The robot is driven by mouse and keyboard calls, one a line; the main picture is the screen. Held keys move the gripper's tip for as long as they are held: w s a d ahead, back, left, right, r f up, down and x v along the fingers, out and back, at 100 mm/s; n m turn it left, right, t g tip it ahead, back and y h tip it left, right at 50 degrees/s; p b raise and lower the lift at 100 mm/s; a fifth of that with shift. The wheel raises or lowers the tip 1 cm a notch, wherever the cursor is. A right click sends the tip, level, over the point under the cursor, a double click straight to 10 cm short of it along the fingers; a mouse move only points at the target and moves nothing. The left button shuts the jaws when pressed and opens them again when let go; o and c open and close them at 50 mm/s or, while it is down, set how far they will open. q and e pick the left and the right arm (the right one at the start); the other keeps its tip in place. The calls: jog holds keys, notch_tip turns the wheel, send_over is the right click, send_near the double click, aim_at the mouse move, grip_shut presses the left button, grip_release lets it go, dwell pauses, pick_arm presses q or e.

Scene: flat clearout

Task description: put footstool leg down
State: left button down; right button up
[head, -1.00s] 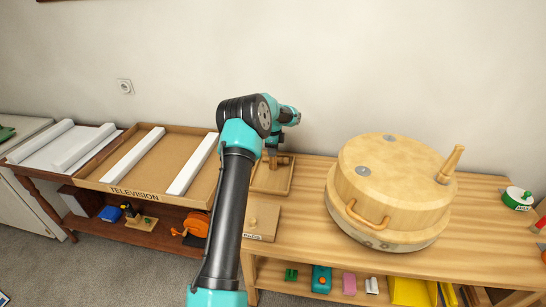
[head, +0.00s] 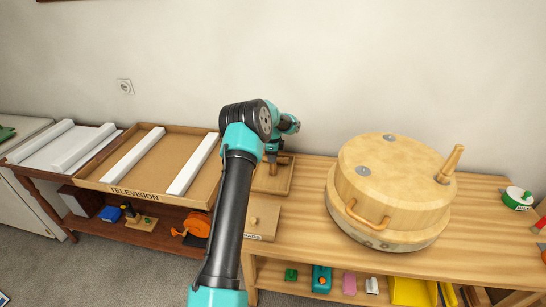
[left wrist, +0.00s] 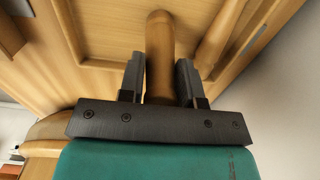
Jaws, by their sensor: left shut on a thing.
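My left gripper (head: 272,160) is over the small wooden tray (head: 291,178) behind the lidded box. In the left wrist view its two fingers (left wrist: 160,80) are shut on a turned wooden footstool leg (left wrist: 159,45). A second wooden leg (left wrist: 219,38) lies beside it in the tray. Whether the held leg touches the tray floor I cannot tell. The round wooden footstool (head: 390,185) lies upside down on the bench, with one leg (head: 450,165) standing up and bare metal plates on its underside. My right gripper is not in view.
A cardboard television box (head: 130,190) with white foam strips stands left of the tray. A small lidded wooden box (head: 262,218) is in front of it. A green-and-white round tin (head: 518,198) stands at the right. Bench space (head: 300,225) is free between tray and footstool.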

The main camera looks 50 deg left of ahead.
pick_arm(q)
jog(key=c, duration=0.8)
grip_release()
notch_tip(320, 180, up, 12)
jog(key=shift+r, duration=0.1)
